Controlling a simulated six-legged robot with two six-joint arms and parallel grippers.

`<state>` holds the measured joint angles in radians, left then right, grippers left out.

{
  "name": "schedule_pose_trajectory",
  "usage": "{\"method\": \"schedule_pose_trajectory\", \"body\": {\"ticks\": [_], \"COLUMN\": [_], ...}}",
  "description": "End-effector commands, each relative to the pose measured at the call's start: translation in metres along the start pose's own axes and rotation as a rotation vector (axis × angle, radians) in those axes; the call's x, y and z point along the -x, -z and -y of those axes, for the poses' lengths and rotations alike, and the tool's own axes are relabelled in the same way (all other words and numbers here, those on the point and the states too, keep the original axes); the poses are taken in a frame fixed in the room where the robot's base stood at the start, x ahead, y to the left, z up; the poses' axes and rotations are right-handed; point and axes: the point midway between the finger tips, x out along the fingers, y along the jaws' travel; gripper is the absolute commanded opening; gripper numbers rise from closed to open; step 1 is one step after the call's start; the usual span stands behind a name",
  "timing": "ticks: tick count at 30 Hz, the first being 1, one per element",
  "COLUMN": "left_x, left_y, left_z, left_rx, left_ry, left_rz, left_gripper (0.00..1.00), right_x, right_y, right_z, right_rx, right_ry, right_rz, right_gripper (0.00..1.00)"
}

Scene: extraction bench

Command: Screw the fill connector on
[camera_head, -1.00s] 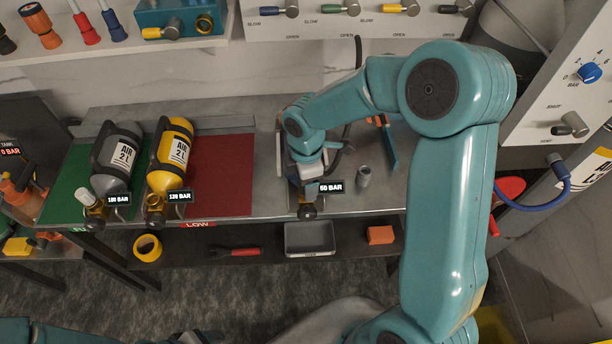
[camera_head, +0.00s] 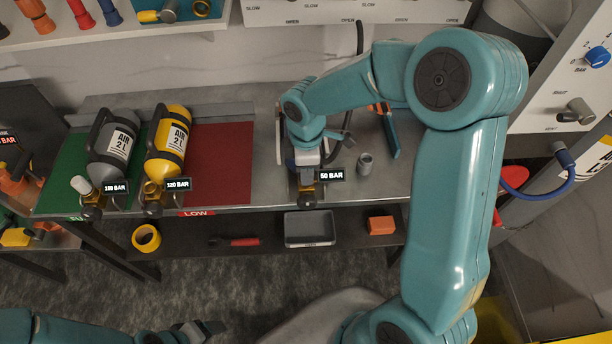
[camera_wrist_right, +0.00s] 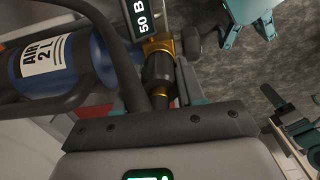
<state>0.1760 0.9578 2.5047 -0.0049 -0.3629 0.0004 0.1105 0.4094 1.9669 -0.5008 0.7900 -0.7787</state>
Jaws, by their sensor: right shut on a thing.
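A blue air cylinder (camera_wrist_right: 62,65) lies under my right arm in the right wrist view; in the head view the arm hides most of it. Its brass valve (camera_wrist_right: 160,44) shows beside a display reading 50 BAR (camera_head: 330,175). The black fill connector (camera_wrist_right: 158,70) with brass parts is in line with the valve and meets it; I cannot tell how far it is threaded. My right gripper (camera_head: 308,168) is shut on the connector; it shows in the right wrist view (camera_wrist_right: 160,98). My left gripper (camera_head: 205,330) is low at the left, away from the bench, its jaws unclear.
A small grey cup-like part (camera_head: 366,163) and a teal-and-orange tool (camera_head: 388,130) are right of my gripper. A black hose (camera_head: 360,45) runs down behind my arm.

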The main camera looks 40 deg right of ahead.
Motion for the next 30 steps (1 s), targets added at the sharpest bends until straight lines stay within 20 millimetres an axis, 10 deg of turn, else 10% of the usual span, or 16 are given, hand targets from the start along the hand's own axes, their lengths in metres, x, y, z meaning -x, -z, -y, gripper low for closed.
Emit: {"method": "schedule_pose_trajectory", "body": {"ticks": [30], "left_x": [-0.083], "left_y": [0.002], "left_z": [0.03], "left_rx": [0.0], "left_ry": [0.0], "left_rz": [0.0], "left_gripper": [0.69], "right_x": [-0.002], "right_y": [0.0], "right_z": [0.0], "right_rx": [-1.885], "right_ry": [0.0], "right_rz": [0.0], "right_gripper": [0.02]}}
